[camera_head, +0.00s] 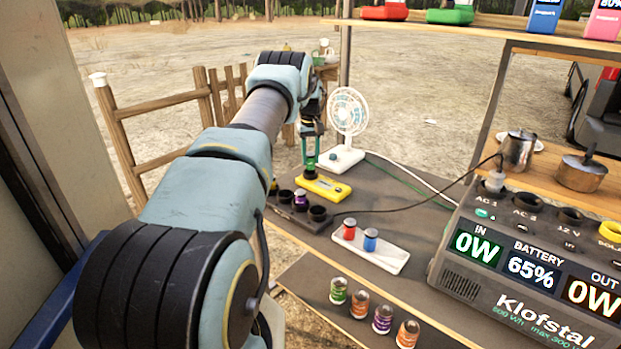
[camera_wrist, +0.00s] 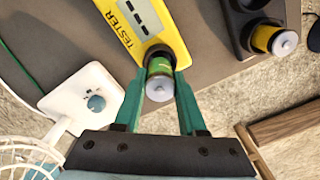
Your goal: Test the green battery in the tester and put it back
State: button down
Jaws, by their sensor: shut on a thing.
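My gripper (camera_head: 311,143) points down over the left end of the yellow tester (camera_head: 326,188) and is shut on the green battery (camera_head: 309,163). In the wrist view my two green fingers (camera_wrist: 160,80) press on both sides of the green battery (camera_wrist: 159,68), its silver end facing the camera. The battery's far end meets a dark socket at the end of the yellow tester (camera_wrist: 168,22). I cannot tell whether it is fully seated. A black holder with round cups (camera_head: 317,213) stands in front of the tester; a yellow battery (camera_wrist: 275,40) sits in one cup.
A white fan (camera_head: 345,158) stands just behind the tester. A white tray (camera_head: 386,259) with red and blue batteries lies in front of it. The power station (camera_head: 520,262) stands at the right. Several cans (camera_head: 382,319) stand on the lower board.

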aim_at(311, 164)
jog(key=shift+f, duration=0.25)
jog(key=shift+f+b, duration=1.05)
jog(key=shift+f, duration=0.3)
jog(key=shift+c, duration=2)
grip_release()
notch_tip(311, 164, up, 10)
jog(key=shift+r+b, duration=0.2)
jog(key=shift+b, duration=1.05)
jog(key=shift+r, duration=0.25)
